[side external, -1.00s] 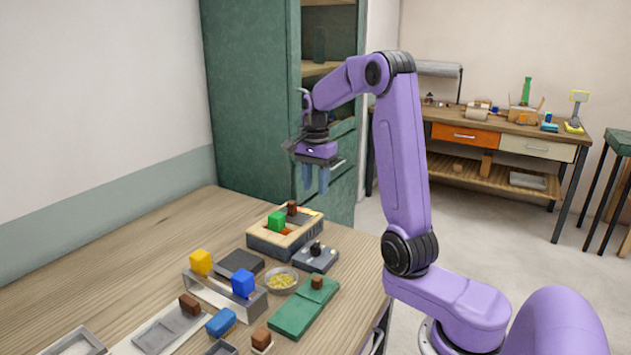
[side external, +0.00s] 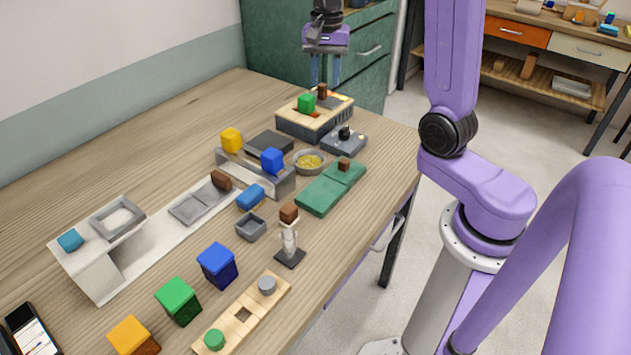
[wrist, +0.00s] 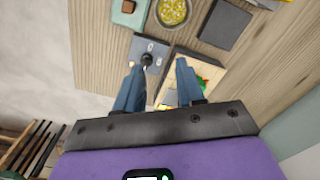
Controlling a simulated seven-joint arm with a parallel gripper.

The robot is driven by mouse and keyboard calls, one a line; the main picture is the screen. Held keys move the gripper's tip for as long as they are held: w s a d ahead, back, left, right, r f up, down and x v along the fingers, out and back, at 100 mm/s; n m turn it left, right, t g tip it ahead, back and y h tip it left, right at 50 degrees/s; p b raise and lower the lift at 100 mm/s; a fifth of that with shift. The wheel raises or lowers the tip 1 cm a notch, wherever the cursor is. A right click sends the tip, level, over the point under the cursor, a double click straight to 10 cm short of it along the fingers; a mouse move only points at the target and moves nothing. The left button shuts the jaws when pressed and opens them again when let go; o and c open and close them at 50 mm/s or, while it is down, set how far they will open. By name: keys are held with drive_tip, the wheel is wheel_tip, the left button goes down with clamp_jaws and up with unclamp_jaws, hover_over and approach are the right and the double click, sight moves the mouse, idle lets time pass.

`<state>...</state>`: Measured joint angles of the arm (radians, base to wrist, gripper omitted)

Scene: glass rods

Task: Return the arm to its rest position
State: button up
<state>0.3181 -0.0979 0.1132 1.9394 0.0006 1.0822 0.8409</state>
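My gripper (side external: 326,70) hangs fingers-down above the far end of the table, over a wooden-topped box (side external: 315,124) with a green block (side external: 306,103) and a brown block (side external: 322,91) on it. Its two blue fingers are spread apart with nothing between them. In the wrist view my gripper (wrist: 158,72) also shows open, with the box top (wrist: 188,62) behind the right finger and a grey device with a black knob (wrist: 147,62) by the left finger. The green block is partly hidden there.
The table holds a bowl of yellow bits (side external: 309,161), a green board (side external: 325,192), a grey stand with a yellow block (side external: 231,140) and a blue block (side external: 272,160), a figure (side external: 289,238) and several coloured blocks in front. A green cabinet (side external: 280,45) stands behind.

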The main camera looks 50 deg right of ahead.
drive_tip(key=s+a+f+n, duration=0.1)
drive_tip(key=s+a+n, duration=0.8)
drive_tip(key=a+n, duration=0.35)
drive_tip(key=s+a+f+n, duration=0.1)
drive_tip(key=s+a+n, duration=0.1)
drive_tip(key=s+n, duration=0.4)
drive_tip(key=s+a+f+n, duration=0.1)
drive_tip(key=s+n, duration=0.5)
drive_tip(key=s, duration=0.5)
drive_tip(key=shift+s+a+f, duration=0.25)
drive_tip(key=shift+s+a, duration=0.15)
